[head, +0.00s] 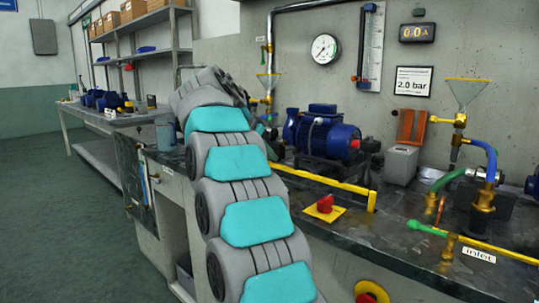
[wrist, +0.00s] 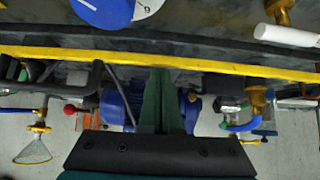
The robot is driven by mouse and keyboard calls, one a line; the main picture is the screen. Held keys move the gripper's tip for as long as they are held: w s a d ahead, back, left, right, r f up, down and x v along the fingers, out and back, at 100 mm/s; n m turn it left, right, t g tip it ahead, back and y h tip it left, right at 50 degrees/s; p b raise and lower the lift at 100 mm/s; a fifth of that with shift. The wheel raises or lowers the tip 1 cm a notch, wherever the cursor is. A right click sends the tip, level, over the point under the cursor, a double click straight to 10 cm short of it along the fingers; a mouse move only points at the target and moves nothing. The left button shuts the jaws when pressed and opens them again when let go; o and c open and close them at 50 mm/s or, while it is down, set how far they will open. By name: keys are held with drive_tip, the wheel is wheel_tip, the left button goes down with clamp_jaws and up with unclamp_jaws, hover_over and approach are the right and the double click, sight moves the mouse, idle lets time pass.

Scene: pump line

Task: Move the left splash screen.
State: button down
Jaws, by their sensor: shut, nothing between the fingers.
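No splash screen can be made out with certainty in either view. A dark upright panel (head: 133,172) with a light blue strip stands at the bench's left end; I cannot tell whether it is the left splash screen. My gripper (wrist: 161,72) shows in the wrist view with its two dark green fingers together and nothing between them. The fingertips lie close to a yellow rail (wrist: 230,66) in the picture; contact cannot be told. In the head view my arm hides the gripper and part of the bench.
A blue motor pump (head: 325,133) stands on the dark bench top (head: 365,220) behind the yellow rail (head: 325,184). A red knob (head: 324,204) sits near the front. Pipes and a funnel (head: 465,92) stand at the right. The floor (head: 60,210) at left is clear.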

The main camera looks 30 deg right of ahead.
drive_tip(key=shift+f+b, duration=2.2)
drive_tip(key=shift+f, duration=0.3)
wheel_tip(320, 180, up, 5)
drive_tip(key=shift+f+p, duration=0.1)
drive_tip(key=shift+p, duration=1.1)
drive_tip(key=p+v, duration=0.2)
drive_tip(key=v, duration=0.8)
drive_tip(key=shift+a, duration=0.1)
